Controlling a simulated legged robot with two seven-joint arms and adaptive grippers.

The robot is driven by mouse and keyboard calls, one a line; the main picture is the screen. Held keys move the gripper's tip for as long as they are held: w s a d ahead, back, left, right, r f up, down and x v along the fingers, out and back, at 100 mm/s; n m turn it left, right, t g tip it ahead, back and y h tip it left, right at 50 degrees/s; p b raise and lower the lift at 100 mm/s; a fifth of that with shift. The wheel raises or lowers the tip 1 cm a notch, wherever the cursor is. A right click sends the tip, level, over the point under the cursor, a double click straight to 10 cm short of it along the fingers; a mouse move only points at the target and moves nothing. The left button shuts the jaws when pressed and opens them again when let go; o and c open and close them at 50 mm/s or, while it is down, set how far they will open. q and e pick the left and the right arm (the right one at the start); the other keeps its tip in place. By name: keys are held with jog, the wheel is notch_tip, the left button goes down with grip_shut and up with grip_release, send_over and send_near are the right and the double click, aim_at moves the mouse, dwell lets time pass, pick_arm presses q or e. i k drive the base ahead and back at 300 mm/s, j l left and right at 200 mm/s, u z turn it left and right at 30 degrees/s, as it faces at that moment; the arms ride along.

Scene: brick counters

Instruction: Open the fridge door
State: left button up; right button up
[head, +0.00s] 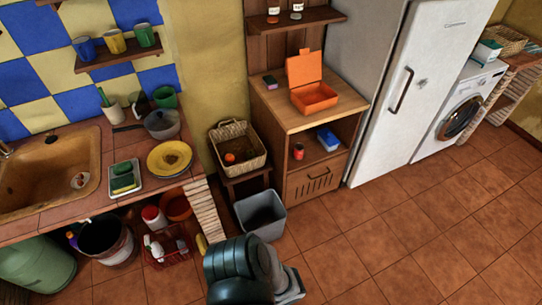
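The white fridge (372,150) stands at the upper right. Its white front door (425,75) looks shut, flush with the body. A dark vertical bar handle (401,90) sits near the door's left edge. The top of the fridge is cut off by the frame. Part of my own arm, dark and grey, shows at the bottom middle, well apart from the fridge. Neither of my gripper's fingers can be seen, and nothing touches the handle.
A wooden cabinet (299,120) with an open orange box (314,95) stands left of the fridge. A washing machine (461,112) stands to its right. A grey bin (260,213) is on the floor. The tiled floor (420,220) before the fridge is clear.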

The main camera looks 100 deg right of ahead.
aim_at(437, 38)
jog(key=z, duration=4.4)
